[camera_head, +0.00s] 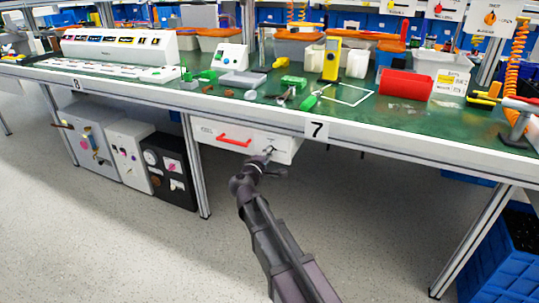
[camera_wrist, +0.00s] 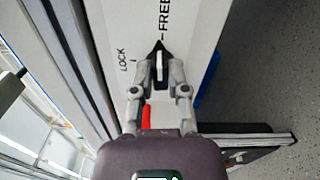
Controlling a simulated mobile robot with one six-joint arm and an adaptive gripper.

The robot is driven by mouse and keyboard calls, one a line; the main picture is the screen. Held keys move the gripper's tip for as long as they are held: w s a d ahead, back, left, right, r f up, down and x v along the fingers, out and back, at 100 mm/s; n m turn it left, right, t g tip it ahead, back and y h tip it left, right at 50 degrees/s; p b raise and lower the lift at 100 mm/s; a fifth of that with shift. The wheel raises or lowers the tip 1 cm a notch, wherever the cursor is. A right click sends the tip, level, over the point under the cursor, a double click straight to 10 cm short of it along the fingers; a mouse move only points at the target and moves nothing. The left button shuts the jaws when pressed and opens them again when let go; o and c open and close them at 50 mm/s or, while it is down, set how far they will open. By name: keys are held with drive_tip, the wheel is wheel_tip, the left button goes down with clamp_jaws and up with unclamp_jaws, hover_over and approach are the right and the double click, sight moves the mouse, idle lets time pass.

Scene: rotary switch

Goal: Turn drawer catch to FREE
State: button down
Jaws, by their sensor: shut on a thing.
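The drawer catch is a small black and white knob (camera_wrist: 160,66) on the white front of the drawer (camera_head: 205,127). In the wrist view its pointed black end faces up the picture, close to the short line at the FREE label (camera_wrist: 165,18). The LOCK label (camera_wrist: 122,60) lies to its left. My gripper (camera_wrist: 160,82) is shut on the knob, one finger on each side. In the head view my gripper (camera_head: 266,160) is at the right part of the drawer front and mostly hides the catch. The red drawer handle (camera_head: 235,140) is to its left.
The drawer hangs under a green workbench (camera_head: 400,115) carrying a red cylinder (camera_head: 405,84), tools and bins. White and black cabinets (camera_head: 170,168) stand under the bench at left. A blue crate (camera_head: 500,260) stands at lower right. The floor around my arm is clear.

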drive_tip(key=shift+w+r+m, duration=0.1)
drive_tip(key=shift+w+m, duration=0.4)
drive_tip(key=shift+m, duration=0.1)
drive_tip(key=shift+w, duration=0.1)
drive_tip(key=c, duration=0.8)
unclamp_jaws()
drive_tip(key=shift+o, duration=0.8)
drive_tip(key=shift+s, duration=0.2)
drive_tip(key=shift+s, duration=0.2)
drive_tip(key=shift+s, duration=0.1)
